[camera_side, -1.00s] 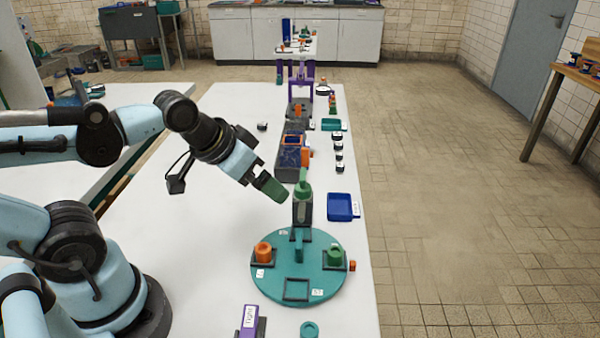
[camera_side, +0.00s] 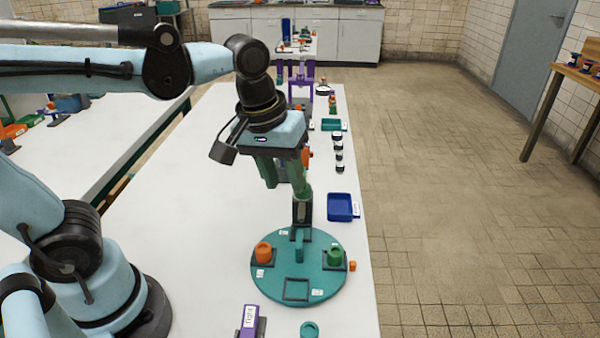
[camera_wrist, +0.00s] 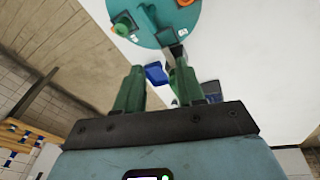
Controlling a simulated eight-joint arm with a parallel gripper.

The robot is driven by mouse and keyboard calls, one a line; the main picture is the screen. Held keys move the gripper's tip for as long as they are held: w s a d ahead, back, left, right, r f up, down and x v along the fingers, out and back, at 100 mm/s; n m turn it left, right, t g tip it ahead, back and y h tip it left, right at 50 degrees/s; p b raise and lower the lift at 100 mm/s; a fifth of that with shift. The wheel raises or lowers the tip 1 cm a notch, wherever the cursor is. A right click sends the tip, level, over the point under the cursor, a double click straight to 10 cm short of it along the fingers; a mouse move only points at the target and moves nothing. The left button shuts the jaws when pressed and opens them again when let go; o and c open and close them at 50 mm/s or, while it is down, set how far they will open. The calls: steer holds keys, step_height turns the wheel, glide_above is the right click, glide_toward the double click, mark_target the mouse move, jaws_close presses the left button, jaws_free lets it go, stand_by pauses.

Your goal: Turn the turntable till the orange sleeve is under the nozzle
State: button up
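The teal turntable (camera_side: 322,284) lies on the white bench; it also shows in the wrist view (camera_wrist: 147,42). The orange sleeve (camera_side: 263,252) sits in a holder on its left side. A green sleeve (camera_side: 335,256) sits in the right holder; the front square holder (camera_side: 296,290) is empty. A dark post (camera_side: 302,211) stands at the turntable's far edge; its green top, seemingly the nozzle, is largely confused with my finger in the side view. My gripper (camera_side: 286,186) points down near the post, above the bench. In the wrist view its green fingers (camera_wrist: 158,80) are apart with nothing held.
A blue tray (camera_side: 341,207) lies right of the post. An orange knob (camera_side: 352,266) is at the turntable's right rim. A purple labelled block (camera_side: 249,322) and a teal ring (camera_side: 309,330) are in front. Bench left of the turntable is clear.

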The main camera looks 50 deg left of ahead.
mark_target(299, 238)
steer(key=shift+w+d+f+n+g, duration=0.1)
steer(key=shift+d+f+n+g, duration=0.45)
steer(key=shift+f, duration=1.2)
steer(key=shift+d+f+n+g, duration=0.3)
steer(key=shift+d+f+n, duration=0.3)
steer(key=shift+f, duration=1.2)
steer(key=shift+w+d+f+n+g, duration=0.1)
steer(key=shift+d+f+n+g, duration=0.45)
steer(key=shift+f, duration=1.2)
steer(key=shift+c, duration=0.3)
jaws_close()
